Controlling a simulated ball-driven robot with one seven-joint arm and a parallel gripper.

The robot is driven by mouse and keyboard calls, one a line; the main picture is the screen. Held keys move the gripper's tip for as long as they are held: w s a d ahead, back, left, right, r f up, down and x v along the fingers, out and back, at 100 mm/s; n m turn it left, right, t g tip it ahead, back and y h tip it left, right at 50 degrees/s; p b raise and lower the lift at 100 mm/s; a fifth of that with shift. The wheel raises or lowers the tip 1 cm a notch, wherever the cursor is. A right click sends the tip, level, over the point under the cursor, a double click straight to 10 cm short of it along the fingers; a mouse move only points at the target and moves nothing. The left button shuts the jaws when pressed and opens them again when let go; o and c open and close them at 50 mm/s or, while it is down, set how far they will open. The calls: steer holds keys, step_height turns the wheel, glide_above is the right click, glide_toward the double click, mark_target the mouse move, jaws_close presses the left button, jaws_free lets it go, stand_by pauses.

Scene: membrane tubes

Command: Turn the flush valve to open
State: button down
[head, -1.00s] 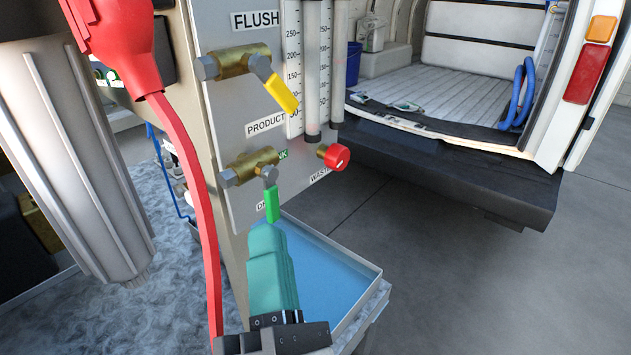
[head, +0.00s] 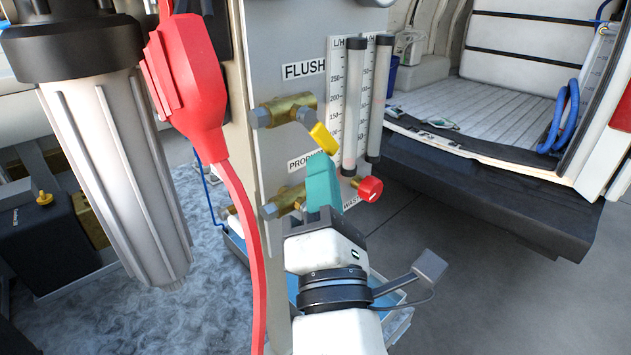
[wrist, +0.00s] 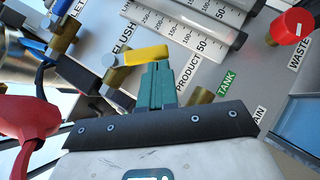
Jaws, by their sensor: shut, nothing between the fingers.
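The flush valve is a brass body (head: 290,108) under the FLUSH label (head: 304,69), with a yellow lever (head: 323,139) slanting down to the right. My gripper (head: 321,168) has teal fingers, shut with nothing between them. Its tips are just below the lower end of the yellow lever in the head view. In the wrist view the fingertips (wrist: 158,66) are right at the yellow lever (wrist: 148,54); I cannot tell whether they touch it. The lower brass valve (head: 288,198) is partly behind my gripper, and its green lever is hidden in the head view.
A red knob (head: 369,189) sticks out right of my gripper. Two clear flow tubes (head: 354,105) stand right of the flush valve. A red plug with its cable (head: 190,85) hangs left of the panel, beside a large filter housing (head: 120,170). An open van (head: 490,110) stands behind.

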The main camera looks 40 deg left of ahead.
steer(key=shift+w, duration=0.1)
stand_by(0.3)
steer(key=shift+w+n+y+b, duration=0.15)
steer(key=shift+n+y+b, duration=0.15)
steer(key=shift+n+y, duration=0.15)
steer(key=shift+w, duration=0.1)
steer(key=n+y+b, duration=0.1)
steer(key=w+n+g+y+b, duration=0.1)
steer(key=n, duration=0.1)
steer(key=n+g+y+b, duration=0.1)
steer(key=shift+w+d+n, duration=0.15)
steer(key=shift+w+n, duration=0.2)
steer(key=shift+w, duration=0.05)
steer(key=shift+w+r+n+g+y+b, duration=0.55)
steer(key=shift+n+g+y+b, duration=0.4)
steer(key=shift+n+g+b, duration=0.75)
steer(key=shift+w+r+n+g+y+b, duration=0.45)
steer(key=shift+n+g+y+b, duration=0.7)
steer(key=shift+n+b, duration=0.9)
steer(key=shift+w+r+n+g+y+b, duration=0.45)
steer(key=shift+r+n+g+y+b, duration=0.25)
steer(key=shift+n+g+b, duration=1.1)
steer(key=shift+t, duration=0.35)
